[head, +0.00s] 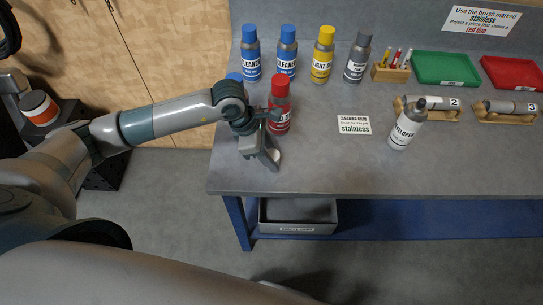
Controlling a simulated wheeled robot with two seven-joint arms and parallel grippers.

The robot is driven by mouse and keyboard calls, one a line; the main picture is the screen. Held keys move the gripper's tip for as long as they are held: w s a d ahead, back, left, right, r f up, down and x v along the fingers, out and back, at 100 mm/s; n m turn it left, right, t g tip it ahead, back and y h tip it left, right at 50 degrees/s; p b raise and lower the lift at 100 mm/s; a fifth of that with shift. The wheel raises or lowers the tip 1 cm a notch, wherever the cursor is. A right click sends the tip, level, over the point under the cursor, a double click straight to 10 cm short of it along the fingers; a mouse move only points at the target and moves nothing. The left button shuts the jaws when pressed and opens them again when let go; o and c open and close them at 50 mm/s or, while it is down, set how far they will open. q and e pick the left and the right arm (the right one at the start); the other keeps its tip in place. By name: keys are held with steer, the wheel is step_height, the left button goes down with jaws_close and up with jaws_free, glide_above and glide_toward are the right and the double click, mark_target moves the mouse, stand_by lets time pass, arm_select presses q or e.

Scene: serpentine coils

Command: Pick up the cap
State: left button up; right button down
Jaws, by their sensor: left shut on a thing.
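My left gripper (263,158) is low over the left front part of the bench, shut on a small pale rounded thing that looks like the cap (277,155). The fingers hide much of it, and I cannot tell if it touches the bench. A white developer can (404,128) stands to the right, with a narrow grey top showing. My right gripper is not in view.
A red can (280,105) stands just behind my left gripper. Blue, yellow and grey cans line the back, with a brush holder (391,68), green tray (445,69) and red tray (514,73) rightward. A label card (354,125) lies mid-bench; bare bench surrounds it.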

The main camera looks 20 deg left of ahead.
mark_target(278, 156)
arm_select(q)
steer(key=shift+r+b, duration=0.55)
steer(key=shift+r, duration=0.05)
steer(key=shift+d+r+b, duration=0.25)
steer(key=shift+r+b, duration=0.55)
steer(key=shift+r, duration=0.4)
steer(key=s+d+r+b, duration=0.4)
steer(key=d+r, duration=0.3)
steer(key=d, duration=0.3)
steer(key=shift+s+d, duration=0.15)
steer(key=shift+s, duration=0.15)
